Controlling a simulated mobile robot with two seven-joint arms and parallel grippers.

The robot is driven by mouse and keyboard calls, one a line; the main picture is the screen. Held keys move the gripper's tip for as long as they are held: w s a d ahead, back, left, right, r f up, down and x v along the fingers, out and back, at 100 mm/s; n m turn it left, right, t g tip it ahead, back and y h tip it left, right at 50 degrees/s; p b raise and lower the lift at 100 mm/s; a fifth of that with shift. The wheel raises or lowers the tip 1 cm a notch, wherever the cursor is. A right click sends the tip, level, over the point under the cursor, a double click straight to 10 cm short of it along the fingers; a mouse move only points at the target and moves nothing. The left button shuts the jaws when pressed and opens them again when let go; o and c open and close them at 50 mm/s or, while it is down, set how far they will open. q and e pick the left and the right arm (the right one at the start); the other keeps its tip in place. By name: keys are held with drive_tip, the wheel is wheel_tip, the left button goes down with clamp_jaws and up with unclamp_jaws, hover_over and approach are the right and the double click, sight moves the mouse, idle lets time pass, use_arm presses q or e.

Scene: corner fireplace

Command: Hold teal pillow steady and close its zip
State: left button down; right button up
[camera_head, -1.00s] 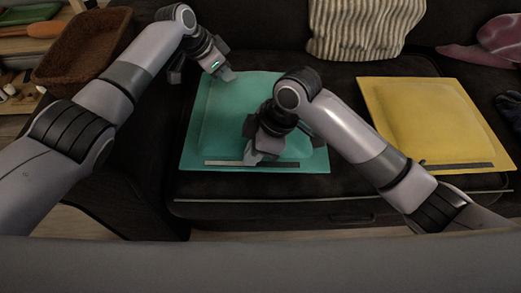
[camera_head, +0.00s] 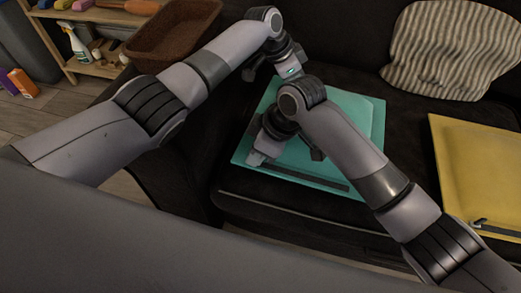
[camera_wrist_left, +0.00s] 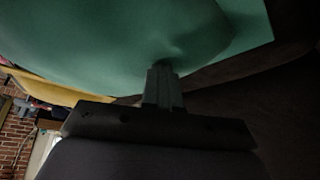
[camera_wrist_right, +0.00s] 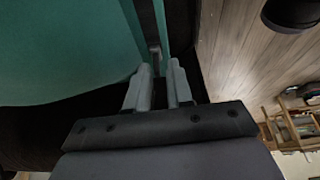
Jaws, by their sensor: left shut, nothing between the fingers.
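The teal pillow (camera_head: 345,122) lies flat on the dark sofa seat, with a zip strip (camera_head: 310,178) along its front edge. My left gripper (camera_head: 287,76) is shut with nothing in it. In the left wrist view its fingertips (camera_wrist_left: 162,68) press a small dent into the pillow. My right gripper (camera_head: 258,158) is at the left end of the zip. In the right wrist view its fingers (camera_wrist_right: 160,68) stand slightly apart, with the small grey zip pull (camera_wrist_right: 154,52) between the tips. My right forearm hides part of the pillow.
A yellow pillow (camera_head: 480,170) with a dark zip strip lies to the right on the seat. A striped cushion (camera_head: 450,50) leans on the backrest. A brown basket (camera_head: 172,38) stands at the upper left, near a shelf (camera_head: 95,65) with a spray bottle (camera_head: 73,42).

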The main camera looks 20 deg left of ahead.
use_arm(q)
drive_tip(key=shift+s+a+f, duration=0.1)
drive_tip(key=shift+s+f, duration=0.05)
drive_tip(key=shift+f, duration=0.2)
use_arm(e)
drive_tip(key=shift+w+d+r, duration=0.1)
drive_tip(key=shift+d+r, duration=0.05)
drive_tip(key=v, duration=1.1)
drive_tip(key=shift+r, duration=0.35)
